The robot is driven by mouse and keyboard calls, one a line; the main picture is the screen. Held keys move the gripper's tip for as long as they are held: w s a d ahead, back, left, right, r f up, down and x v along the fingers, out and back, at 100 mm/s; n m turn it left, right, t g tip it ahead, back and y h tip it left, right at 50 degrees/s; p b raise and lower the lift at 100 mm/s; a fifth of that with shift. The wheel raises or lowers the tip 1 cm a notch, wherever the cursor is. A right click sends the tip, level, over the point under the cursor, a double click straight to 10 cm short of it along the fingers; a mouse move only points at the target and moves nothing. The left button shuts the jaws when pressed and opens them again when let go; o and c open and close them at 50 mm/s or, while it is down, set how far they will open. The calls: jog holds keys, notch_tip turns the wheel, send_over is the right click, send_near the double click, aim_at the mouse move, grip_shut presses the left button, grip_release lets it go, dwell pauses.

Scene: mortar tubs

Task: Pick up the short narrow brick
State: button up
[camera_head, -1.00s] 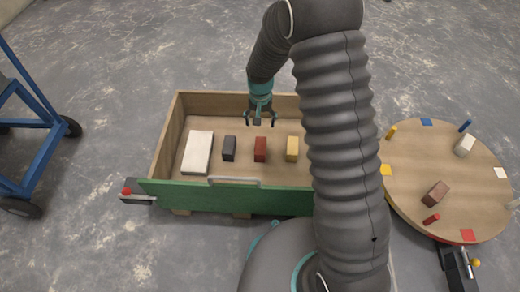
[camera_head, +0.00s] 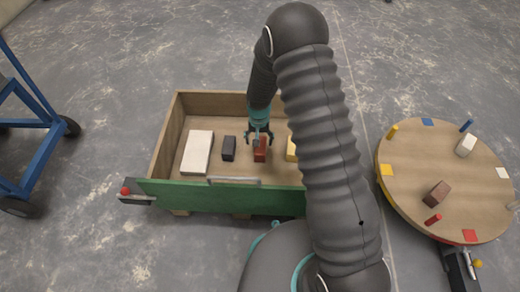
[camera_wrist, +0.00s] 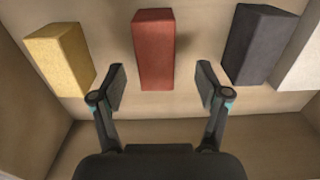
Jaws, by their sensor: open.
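Several bricks stand in a row in the wooden box (camera_head: 190,106): a wide white one (camera_head: 198,152), a narrow dark grey one (camera_head: 228,149), a narrow red one (camera_head: 260,153) and a yellow one (camera_head: 291,150), partly hidden by my arm. I cannot tell for sure which narrow one is the shortest. My gripper (camera_head: 259,136) is open and empty over the red brick. In the wrist view, the red brick (camera_wrist: 154,48) lies just ahead of the fingertips, between their lines. The yellow brick (camera_wrist: 60,58) is left and the dark grey one (camera_wrist: 257,45) right.
The box has a green front wall (camera_head: 225,199) with a handle. A round wooden turntable (camera_head: 415,175) at the right bears a brown brick (camera_head: 436,193), a white brick (camera_head: 466,145) and coloured pegs. A blue wheeled frame (camera_head: 38,150) stands at the left. Floor between is clear.

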aim_at(260, 149)
jog(key=f, duration=0.4)
jog(key=shift+d+f, duration=0.25)
jog(key=c, duration=1.3)
jog(key=shift+r, duration=0.1)
grip_shut()
jog(key=shift+r, duration=0.1)
